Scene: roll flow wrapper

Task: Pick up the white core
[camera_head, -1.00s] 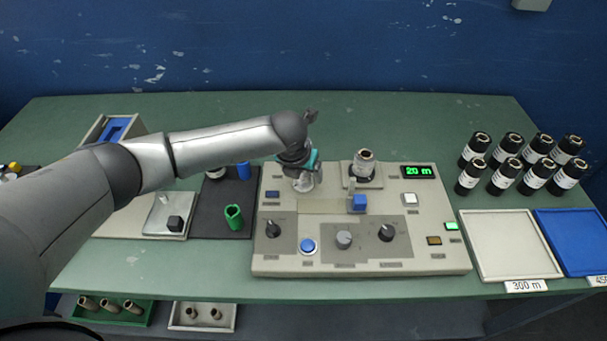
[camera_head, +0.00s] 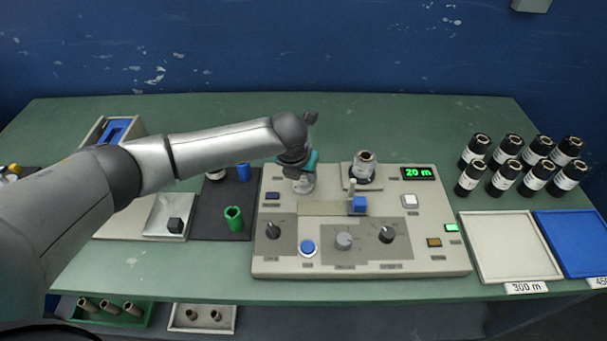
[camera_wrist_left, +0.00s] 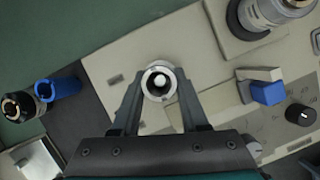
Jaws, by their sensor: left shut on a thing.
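The white core (camera_wrist_left: 158,82) shows end-on in the left wrist view as a pale ring around a dark opening with a light round pin tip inside. My left gripper (camera_wrist_left: 159,88) is shut on it, with one finger on each side. In the head view my left gripper (camera_head: 303,185) is low over the back left of the beige machine (camera_head: 285,205), and the core is mostly hidden there by the gripper. The core appears to be around the pin. My right gripper is not in view.
Several black rolls (camera_head: 503,175) stand at right.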

